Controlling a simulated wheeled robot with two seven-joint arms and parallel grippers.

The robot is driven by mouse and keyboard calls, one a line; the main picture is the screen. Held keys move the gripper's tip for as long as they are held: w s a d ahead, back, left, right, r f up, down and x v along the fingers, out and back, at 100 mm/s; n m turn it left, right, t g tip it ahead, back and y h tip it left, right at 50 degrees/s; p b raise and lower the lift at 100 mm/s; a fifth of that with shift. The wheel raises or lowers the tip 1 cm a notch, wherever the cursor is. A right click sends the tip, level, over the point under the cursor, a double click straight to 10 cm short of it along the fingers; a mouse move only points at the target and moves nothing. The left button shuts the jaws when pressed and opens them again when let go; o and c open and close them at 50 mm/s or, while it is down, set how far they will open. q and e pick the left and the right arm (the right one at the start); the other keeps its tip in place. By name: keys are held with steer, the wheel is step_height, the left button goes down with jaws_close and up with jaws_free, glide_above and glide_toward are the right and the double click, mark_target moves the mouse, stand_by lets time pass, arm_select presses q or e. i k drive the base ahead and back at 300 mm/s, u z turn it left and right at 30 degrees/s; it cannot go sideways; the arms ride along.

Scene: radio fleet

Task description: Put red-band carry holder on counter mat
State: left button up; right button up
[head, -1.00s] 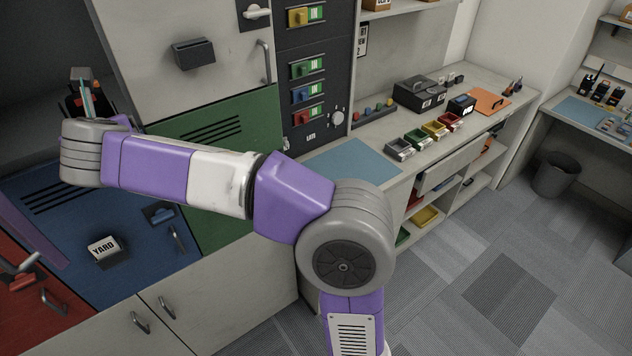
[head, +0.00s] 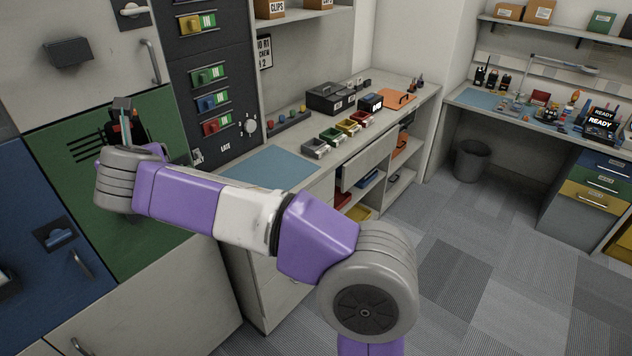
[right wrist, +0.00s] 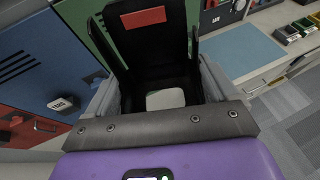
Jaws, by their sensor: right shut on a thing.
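My right gripper (right wrist: 160,85) is shut on a black holder (right wrist: 140,62) with a red band across its upper part. In the right wrist view the holder stands between the fingers. In the head view it shows small and dark (head: 128,128) beyond my wrist, partly hidden by it, in front of the green cabinet door. The counter mat (head: 268,166) is a flat, bare blue-grey sheet on the near end of the counter, to the right of the gripper. It also shows in the right wrist view (right wrist: 248,48). My left gripper is not in view.
Several coloured bins (head: 333,136) and a black box (head: 330,97) stand on the counter past the mat. A dark switch panel (head: 215,80) rises behind it. Open carpet (head: 470,250) lies to the right, with a bin (head: 472,160).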

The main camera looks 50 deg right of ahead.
mark_target(262, 176)
steer(key=z, duration=1.7)
steer(key=i, duration=0.9)
steer(key=u, duration=0.7)
steer(key=i, duration=0.8)
steer(key=u, duration=0.95)
